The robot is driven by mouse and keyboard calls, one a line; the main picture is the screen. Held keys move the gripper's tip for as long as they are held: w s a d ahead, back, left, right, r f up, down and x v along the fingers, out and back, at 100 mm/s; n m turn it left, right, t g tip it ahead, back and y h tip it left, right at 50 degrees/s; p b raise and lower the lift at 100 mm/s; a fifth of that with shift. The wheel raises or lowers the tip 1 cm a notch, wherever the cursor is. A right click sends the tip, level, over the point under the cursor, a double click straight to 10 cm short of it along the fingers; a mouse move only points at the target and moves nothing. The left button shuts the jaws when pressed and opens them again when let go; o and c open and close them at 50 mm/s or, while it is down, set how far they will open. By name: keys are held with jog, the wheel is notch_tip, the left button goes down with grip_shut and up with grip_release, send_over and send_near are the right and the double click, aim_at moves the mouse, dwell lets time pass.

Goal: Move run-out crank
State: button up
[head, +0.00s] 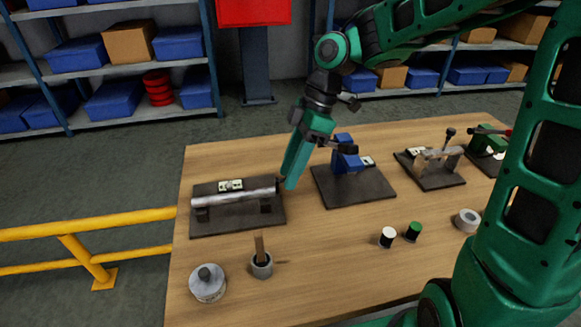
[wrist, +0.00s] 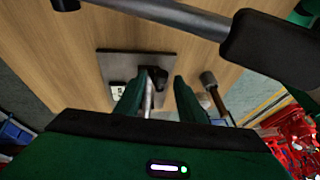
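A long silver shaft (head: 235,194) rests across two dark supports on a dark plate (head: 240,220) at the left of the wooden table. I cannot make out a separate crank handle on it. My gripper (head: 290,184) hangs tilted by the shaft's right end in the head view; whether it touches is unclear. In the wrist view my gripper's two green fingers (wrist: 158,82) are apart. Between them show part of the silver shaft (wrist: 148,101) and a dark block (wrist: 158,76), with the plate (wrist: 128,62) beyond. The fingers hide part of the shaft.
Right of the gripper stand a plate with a blue device (head: 345,160), another with a metal fixture (head: 436,160) and a green device (head: 487,145). In front are a grey round pot (head: 208,284), a cup with a wooden handle (head: 261,266) and small spools (head: 388,237). A yellow rail (head: 90,228) runs left.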

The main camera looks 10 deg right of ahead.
grip_shut()
jog(key=shift+w, duration=0.1)
jog(key=shift+w+m+g, duration=0.3)
jog(key=shift+w+g, duration=0.6)
jog(key=shift+g, duration=0.6)
grip_release()
jog(key=shift+r, duration=0.1)
